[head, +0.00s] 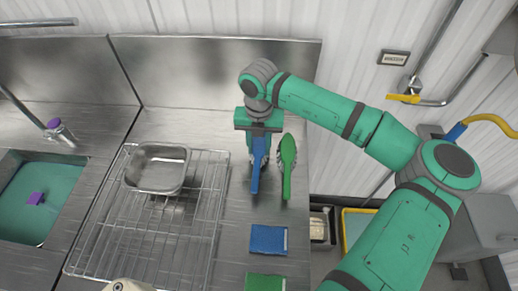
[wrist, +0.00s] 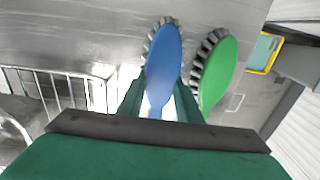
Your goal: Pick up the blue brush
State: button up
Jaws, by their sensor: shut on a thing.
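My gripper is shut on the blue brush. The lower part of its handle is hidden by the gripper in the wrist view. I cannot tell whether the brush touches the counter.
A wire rack (head: 120,245) with a steel pan (head: 157,168) is to the left. A blue cloth (head: 268,239) and a green cloth (head: 265,282) lie in front.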

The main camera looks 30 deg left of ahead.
jog(key=s+a+r, duration=0.6)
jog(key=s+r, duration=0.5)
jog(key=s, duration=0.1)
jog(key=shift+s+a, duration=0.25)
jog(key=shift+a, duration=0.05)
